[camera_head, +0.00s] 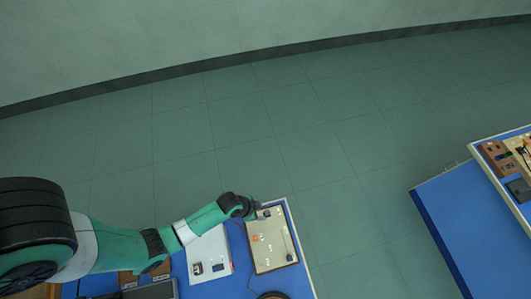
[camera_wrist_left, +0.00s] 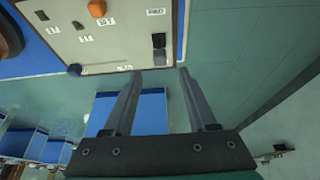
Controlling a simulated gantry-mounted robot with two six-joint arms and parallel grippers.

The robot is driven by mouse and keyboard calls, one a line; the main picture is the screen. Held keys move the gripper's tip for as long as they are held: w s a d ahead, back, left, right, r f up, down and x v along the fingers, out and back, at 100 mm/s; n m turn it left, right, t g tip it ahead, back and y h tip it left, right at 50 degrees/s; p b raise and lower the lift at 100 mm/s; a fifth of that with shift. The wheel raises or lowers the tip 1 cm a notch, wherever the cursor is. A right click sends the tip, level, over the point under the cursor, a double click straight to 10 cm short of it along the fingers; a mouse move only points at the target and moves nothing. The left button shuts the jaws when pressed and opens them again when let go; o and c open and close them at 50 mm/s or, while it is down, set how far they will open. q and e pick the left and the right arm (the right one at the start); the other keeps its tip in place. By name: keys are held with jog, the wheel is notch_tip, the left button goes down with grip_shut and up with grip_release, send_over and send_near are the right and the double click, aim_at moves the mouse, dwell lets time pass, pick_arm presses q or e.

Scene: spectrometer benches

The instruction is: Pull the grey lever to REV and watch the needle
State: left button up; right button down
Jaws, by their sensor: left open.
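A cream panel (camera_head: 265,253) lies on the blue bench at the lower middle of the head view. It fills the upper left of the left wrist view (camera_wrist_left: 112,45). No needle can be made out. My right gripper is not in view.
An orange knob (camera_wrist_left: 97,8), a dark knob (camera_wrist_left: 75,69) and several small labels are on the panel. A white box (camera_head: 209,256) stands to its left. Another blue bench (camera_head: 450,225) with instruments is at the right. Open floor (camera_head: 360,190) lies between.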

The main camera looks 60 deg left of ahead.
aim_at(267, 212)
pick_arm(q)
jog(key=b+x, duration=0.3)
jog(key=x, duration=0.3)
jog(key=shift+b, duration=0.3)
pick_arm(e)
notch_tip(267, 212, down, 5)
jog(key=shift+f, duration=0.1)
pick_arm(q)
jog(key=shift+r, duration=0.1)
jog(key=shift+c, duration=0.3)
grip_shut()
